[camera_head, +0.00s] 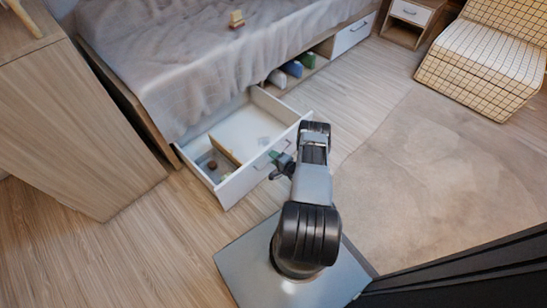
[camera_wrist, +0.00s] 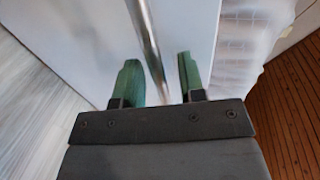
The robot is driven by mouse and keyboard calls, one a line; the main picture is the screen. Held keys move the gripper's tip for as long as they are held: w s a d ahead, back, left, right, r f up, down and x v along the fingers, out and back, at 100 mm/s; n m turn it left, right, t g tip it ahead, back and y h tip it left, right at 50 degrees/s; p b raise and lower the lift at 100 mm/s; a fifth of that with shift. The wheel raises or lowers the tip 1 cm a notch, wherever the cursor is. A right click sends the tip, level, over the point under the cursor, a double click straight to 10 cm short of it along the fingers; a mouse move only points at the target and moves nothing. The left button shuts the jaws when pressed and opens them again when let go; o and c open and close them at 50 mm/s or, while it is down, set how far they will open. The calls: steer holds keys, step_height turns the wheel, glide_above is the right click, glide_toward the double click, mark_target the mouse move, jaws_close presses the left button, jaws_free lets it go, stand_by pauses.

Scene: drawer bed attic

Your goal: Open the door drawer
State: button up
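The white drawer (camera_head: 242,181) under the bed is pulled well out, and its inside shows in the head view. A thin metal handle (camera_head: 268,158) is on its front. My gripper (camera_head: 279,164) is at the drawer front, close to the handle. In the wrist view, the handle bar (camera_wrist: 146,32) runs between the two green fingers of my gripper (camera_wrist: 159,72). The fingers are apart, with a gap on each side of the bar. The drawer front (camera_wrist: 90,40) fills much of that view.
A small brown item (camera_head: 212,165) and a wooden divider (camera_head: 224,150) are in the drawer. The bed (camera_head: 200,60) stands behind it. A wooden cabinet (camera_head: 70,130) is at left and a checked chair (camera_head: 485,65) at upper right. Floor and rug (camera_head: 440,170) at right are clear.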

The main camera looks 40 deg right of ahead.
steer(key=shift+a, duration=0.1)
jaws_close()
stand_by(0.4)
